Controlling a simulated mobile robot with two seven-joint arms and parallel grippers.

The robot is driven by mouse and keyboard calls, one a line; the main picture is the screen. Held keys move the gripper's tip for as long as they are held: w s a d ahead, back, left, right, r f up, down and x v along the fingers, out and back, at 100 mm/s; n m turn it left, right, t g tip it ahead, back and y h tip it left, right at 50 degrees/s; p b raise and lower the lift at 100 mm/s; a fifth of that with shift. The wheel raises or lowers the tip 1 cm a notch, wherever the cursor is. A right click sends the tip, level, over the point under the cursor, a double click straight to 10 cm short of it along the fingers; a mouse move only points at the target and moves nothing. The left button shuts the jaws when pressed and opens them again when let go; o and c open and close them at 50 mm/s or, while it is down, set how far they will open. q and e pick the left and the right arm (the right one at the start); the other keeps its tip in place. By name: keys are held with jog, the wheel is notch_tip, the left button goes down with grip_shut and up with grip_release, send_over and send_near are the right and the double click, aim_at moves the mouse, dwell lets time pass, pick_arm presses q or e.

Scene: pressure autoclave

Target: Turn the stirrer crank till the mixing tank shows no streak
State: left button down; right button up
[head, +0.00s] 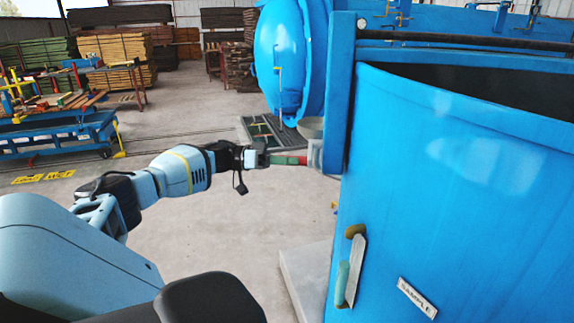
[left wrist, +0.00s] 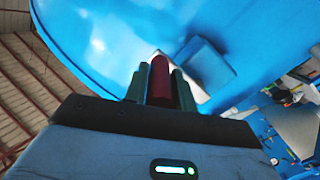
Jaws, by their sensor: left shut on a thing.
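The big blue tank (head: 450,190) with an open top fills the right of the head view. Only a dark strip of its inside shows, and I cannot make out a streak. A red handle (head: 290,160), which looks like the crank grip, sticks out to the left of a grey part (head: 316,152) at the tank's left side. My left gripper (head: 272,159) is shut on this handle from the left. In the left wrist view the red handle (left wrist: 160,82) stands between the two fingers. My right gripper is not in view.
A blue door (head: 285,60) stands open behind the crank. A "SAMPLE" plate (head: 417,298) and a pale green handle (head: 342,283) are low on the tank. A blue cart (head: 60,135) and timber stacks (head: 120,55) stand far left. The floor between is clear.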

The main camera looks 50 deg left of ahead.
pick_arm(q)
jog(key=shift+r, duration=0.45)
jog(key=c, duration=1.1)
grip_release()
jog(key=shift+c, duration=0.2)
jog(key=shift+f, duration=0.15)
jog(key=shift+s+a+f, duration=0.1)
jog(key=shift+s+a, duration=0.1)
jog(key=shift+s, duration=0.05)
jog(key=v, duration=0.7)
jog(key=shift+b, duration=0.4)
jog(key=shift+s, duration=0.1)
